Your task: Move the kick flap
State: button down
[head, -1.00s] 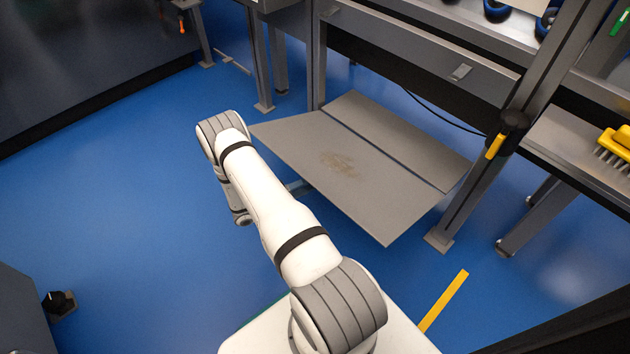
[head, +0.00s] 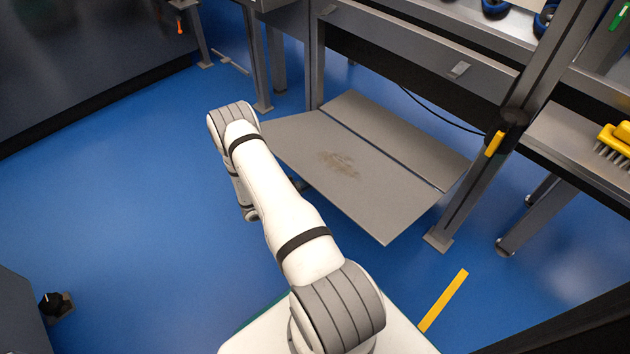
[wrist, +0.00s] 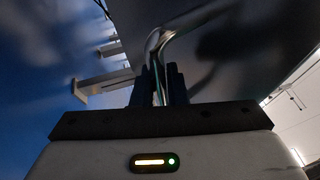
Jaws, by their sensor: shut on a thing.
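The kick flap (head: 375,190) is a flat grey panel with a brown scuff, low under the bench in the head view. It sticks out over the blue floor, beside a second narrow grey panel (head: 395,135). Its dark underside (wrist: 235,65) fills the upper right of the wrist view. A shiny bent metal handle (wrist: 167,37) shows against the underside. My gripper (wrist: 161,75) is shut on this handle, its dark fingers on either side of it. In the head view my arm and the flap hide the gripper.
A steel bench frame with an upright post (head: 480,170) and a yellow-handled part (head: 494,143) stands at the right. A yellow brush (head: 615,140) lies on the right shelf. A black cable (head: 440,115) hangs behind the flap.

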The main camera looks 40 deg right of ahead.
dwell(0.4)
jog(key=shift+d+r+y+p, duration=0.15)
jog(key=shift+r+y+p, duration=0.05)
jog(key=shift+r+p, duration=0.45)
jog(key=shift+d+r+y+p, duration=0.1)
jog(key=shift+r+y+p, duration=0.1)
jog(key=shift+r+p, duration=0.4)
jog(key=shift+f, duration=0.15)
jog(key=c, duration=1.5)
grip_release()
jog(key=shift+o, duration=0.2)
jog(key=p+v, duration=0.1)
jog(key=v, duration=0.7)
jog(key=shift+p, duration=0.3)
jog(key=shift+f, duration=0.1)
